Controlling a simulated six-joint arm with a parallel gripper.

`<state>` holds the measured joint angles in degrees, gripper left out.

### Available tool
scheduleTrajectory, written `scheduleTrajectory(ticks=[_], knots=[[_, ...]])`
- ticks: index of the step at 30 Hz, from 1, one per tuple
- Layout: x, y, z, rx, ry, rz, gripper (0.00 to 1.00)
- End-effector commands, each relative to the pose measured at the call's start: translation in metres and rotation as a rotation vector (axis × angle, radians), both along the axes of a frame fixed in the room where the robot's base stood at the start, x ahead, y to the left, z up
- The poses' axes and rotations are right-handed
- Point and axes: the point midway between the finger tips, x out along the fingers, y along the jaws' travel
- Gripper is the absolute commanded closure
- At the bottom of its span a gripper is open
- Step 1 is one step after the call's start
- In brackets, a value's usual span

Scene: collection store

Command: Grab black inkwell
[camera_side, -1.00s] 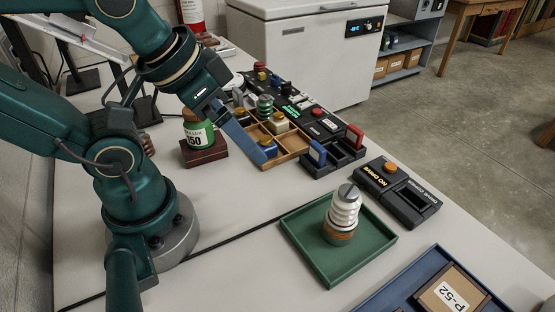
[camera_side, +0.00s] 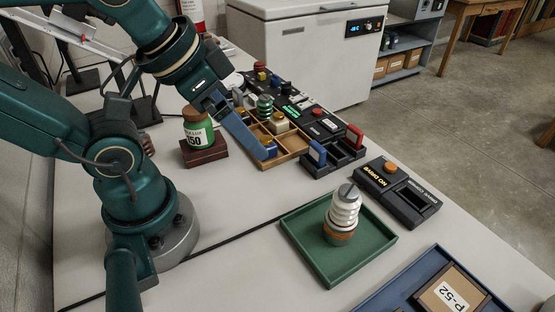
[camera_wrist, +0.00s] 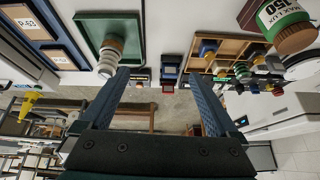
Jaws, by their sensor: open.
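The wooden divided tray (camera_side: 294,151) holds several small capped pots. My gripper (camera_side: 262,154) reaches over the tray's near left side in the side view and hides part of it. A blue pot with a gold cap shows close to the fingertips, and a cream pot (camera_side: 279,123) with a gold cap is in another compartment. A dark, gold-capped piece (camera_side: 240,114) at the tray's far end may be the black inkwell; it is too small to be sure. In the wrist view my gripper (camera_wrist: 158,73) is open, with nothing between its fingers, and the tray (camera_wrist: 236,45) is off to the right.
A green-labelled jar (camera_side: 198,135) stands on a dark red block (camera_side: 204,153) left of the wooden tray. Black boxes with coloured tops line its right side. A ribbed white insulator (camera_side: 343,211) stands in a green tray (camera_side: 305,259).

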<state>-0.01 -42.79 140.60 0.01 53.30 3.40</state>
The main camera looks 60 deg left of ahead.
Motion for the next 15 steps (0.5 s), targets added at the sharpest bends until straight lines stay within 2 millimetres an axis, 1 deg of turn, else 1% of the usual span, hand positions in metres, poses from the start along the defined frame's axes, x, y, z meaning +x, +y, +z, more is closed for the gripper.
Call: scheduleTrajectory(ticks=[1,3,6,8,11,14,15], knots=[[0.006,0.000,0.008,0.010,-0.009,-0.015,0.04],[0.017,0.004,0.018,0.026,-0.003,-0.022,0.04],[0.037,0.016,0.030,0.049,0.023,-0.013,0.04],[0.050,0.024,0.035,0.058,0.045,0.000,0.04],[0.073,0.044,0.039,0.071,0.089,0.030,0.04],[0.095,0.069,0.037,0.075,0.139,0.069,0.04],[0.104,0.080,0.035,0.075,0.160,0.085,0.04]])
